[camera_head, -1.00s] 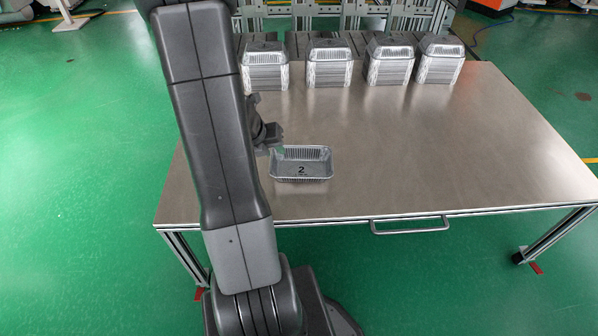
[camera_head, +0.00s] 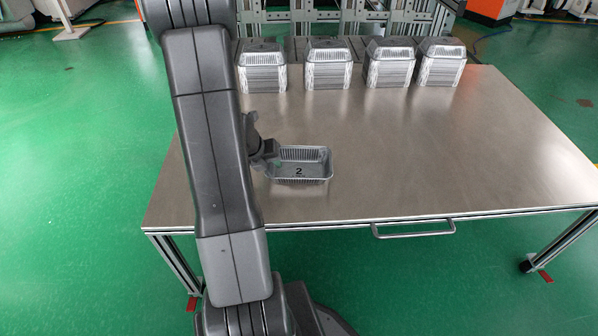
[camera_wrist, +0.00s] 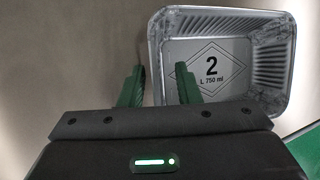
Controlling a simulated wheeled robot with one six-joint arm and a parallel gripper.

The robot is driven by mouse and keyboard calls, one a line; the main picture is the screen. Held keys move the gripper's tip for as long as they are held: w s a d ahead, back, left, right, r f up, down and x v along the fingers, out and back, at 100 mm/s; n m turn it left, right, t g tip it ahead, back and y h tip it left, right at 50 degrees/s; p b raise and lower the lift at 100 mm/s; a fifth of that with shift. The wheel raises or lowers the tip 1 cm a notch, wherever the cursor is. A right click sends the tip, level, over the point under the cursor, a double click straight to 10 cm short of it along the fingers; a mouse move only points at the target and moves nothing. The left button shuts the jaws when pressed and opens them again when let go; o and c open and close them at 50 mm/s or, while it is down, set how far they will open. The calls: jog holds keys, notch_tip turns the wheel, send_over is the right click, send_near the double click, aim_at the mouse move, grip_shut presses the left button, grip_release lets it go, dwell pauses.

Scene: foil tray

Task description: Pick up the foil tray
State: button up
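A shallow silver foil tray (camera_head: 300,178) marked "2" lies upright on the metal table, left of its middle and toward the front. It also shows in the wrist view (camera_wrist: 215,22). My gripper (camera_head: 274,158) is at the tray's left end. In the wrist view, its two green fingers (camera_wrist: 160,85) are apart. One finger is outside the tray's left wall and the other is over the inside, so the wall lies between them. I see a gap between the fingers and the wall. My arm hides part of the table left of the tray.
Several stacks of foil trays (camera_head: 327,66) stand in a row along the table's back edge. The metal table (camera_head: 440,150) is clear to the right of the tray. A handle (camera_head: 413,230) sticks out at the front edge.

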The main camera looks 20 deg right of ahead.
grip_shut()
